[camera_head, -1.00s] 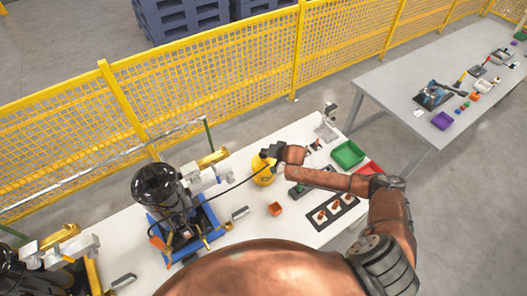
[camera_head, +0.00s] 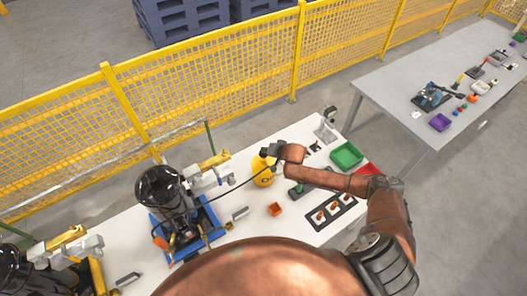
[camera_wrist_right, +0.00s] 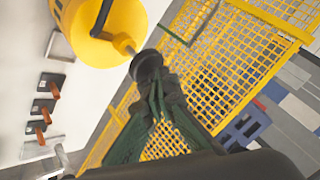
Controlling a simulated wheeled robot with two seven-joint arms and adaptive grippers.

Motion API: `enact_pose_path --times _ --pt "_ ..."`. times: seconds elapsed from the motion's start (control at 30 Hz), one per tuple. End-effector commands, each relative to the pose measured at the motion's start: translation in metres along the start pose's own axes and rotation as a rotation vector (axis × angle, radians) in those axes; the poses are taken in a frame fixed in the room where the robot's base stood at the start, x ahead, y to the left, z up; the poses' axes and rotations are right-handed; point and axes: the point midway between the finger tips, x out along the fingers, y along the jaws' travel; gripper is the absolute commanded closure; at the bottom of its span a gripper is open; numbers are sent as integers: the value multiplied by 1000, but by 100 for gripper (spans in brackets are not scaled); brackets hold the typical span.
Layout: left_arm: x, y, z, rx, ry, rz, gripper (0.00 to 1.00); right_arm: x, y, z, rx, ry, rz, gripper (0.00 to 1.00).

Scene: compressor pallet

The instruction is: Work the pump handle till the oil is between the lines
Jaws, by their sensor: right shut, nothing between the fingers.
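A yellow oil can (camera_head: 264,173) stands on the white table, with a thin dark hose running left to the black compressor (camera_head: 158,186) on its blue base. In the right wrist view the yellow can (camera_wrist_right: 105,30) shows a metal rod ending in a dark round knob (camera_wrist_right: 146,66). My right gripper (camera_head: 268,152) is at the top of the can. In the right wrist view its fingers (camera_wrist_right: 158,88) are shut and empty, with their tips close by the knob; I cannot tell whether they touch it. The oil level and its lines are too small to make out. My left gripper is out of view.
A green bin (camera_head: 346,154), a red bin (camera_head: 370,169) and a black tray (camera_head: 331,212) lie near my right arm. A small orange box (camera_head: 275,209) is in front of the can. A yellow mesh fence (camera_head: 210,85) runs behind the table.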

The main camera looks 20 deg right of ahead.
Motion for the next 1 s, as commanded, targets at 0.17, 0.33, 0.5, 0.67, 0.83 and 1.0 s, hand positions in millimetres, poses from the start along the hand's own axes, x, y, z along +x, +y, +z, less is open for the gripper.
enact_pose_path --times 0.17,0.33,0.5,0.67,0.83,1.0 --pt "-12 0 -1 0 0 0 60 -8 -6 -6 0 1 -1 100" --pt "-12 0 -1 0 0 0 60 -8 -6 -7 0 2 -1 100" --pt "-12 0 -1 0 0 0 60 -8 -6 -7 0 2 -2 100" --pt "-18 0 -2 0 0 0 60 -12 -10 -10 0 2 -2 100" --pt "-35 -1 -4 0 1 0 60 -24 -18 -18 1 2 -3 100" --pt "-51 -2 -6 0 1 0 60 -35 -26 -27 1 3 -3 100"
